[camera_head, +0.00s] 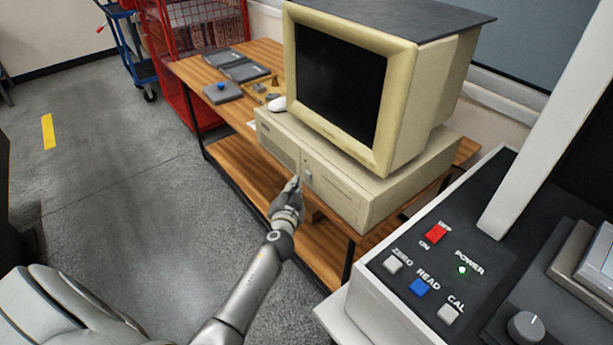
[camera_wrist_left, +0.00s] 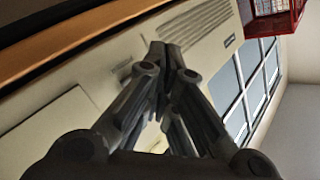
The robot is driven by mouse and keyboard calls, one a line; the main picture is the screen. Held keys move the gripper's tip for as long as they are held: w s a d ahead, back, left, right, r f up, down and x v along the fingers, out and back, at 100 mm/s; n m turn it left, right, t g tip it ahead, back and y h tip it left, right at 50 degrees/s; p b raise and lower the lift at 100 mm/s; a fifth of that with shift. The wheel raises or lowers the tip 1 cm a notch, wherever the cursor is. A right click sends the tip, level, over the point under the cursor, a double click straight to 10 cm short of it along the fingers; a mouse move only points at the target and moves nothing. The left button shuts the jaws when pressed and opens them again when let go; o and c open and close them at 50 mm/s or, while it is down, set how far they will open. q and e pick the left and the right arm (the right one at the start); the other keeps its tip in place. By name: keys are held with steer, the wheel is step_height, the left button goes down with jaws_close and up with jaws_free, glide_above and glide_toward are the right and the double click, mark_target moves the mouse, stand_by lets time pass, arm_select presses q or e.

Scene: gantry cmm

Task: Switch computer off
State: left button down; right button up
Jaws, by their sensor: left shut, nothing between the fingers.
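The beige computer (camera_head: 345,180) lies flat on a wooden desk, with a beige monitor (camera_head: 405,110) on top of it. The monitor's screen is dark. A small light switch or button (camera_head: 308,176) shows on the computer's front. My left gripper (camera_head: 295,182) is shut and empty, with its fingertips close in front of the computer's front face, near that button. In the left wrist view the shut fingertips (camera_wrist_left: 163,50) point at the beige front panel (camera_wrist_left: 110,65). I cannot tell whether they touch it. My right gripper is in neither view.
A control panel (camera_head: 480,220) with red, blue and white buttons and a green lamp stands at the right. A red cage cart (camera_head: 205,20) stands behind. Open floor lies left.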

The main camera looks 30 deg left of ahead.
arm_select(q)
steer(key=shift+s+a, duration=0.3)
steer(key=shift+s, duration=0.45)
steer(key=shift+s+a, duration=0.35)
steer(key=shift+s, duration=0.45)
steer(key=shift+s+a, duration=0.3)
steer(key=shift+s, duration=0.45)
steer(key=s+d+f+g+h, duration=0.1)
steer(key=s+d+f+g, duration=0.15)
steer(key=s+f, duration=0.45)
steer(key=s+d+f+g+h, duration=0.2)
steer(key=s+d+f, duration=0.1)
steer(key=f, duration=0.8)
steer(key=s+d+f+g+h, duration=0.1)
steer(key=s+d+f+g, duration=0.3)
steer(key=f, duration=0.6)
steer(key=s+d+f+g, duration=0.1)
steer(key=s+f, duration=0.4)
steer(key=s, duration=0.7)
steer(key=s+d+f+g+h, duration=0.1)
steer(key=s+d+f+g, duration=0.1)
steer(key=s+f, duration=0.4)
steer(key=s+d+f+g+h, duration=0.1)
steer(key=s+f, duration=0.4)
steer(key=s, duration=1.2)
steer(key=shift+s+d+f+g, duration=0.15)
steer(key=shift+s+d+g, duration=0.2)
steer(key=shift+d+g, duration=0.45)
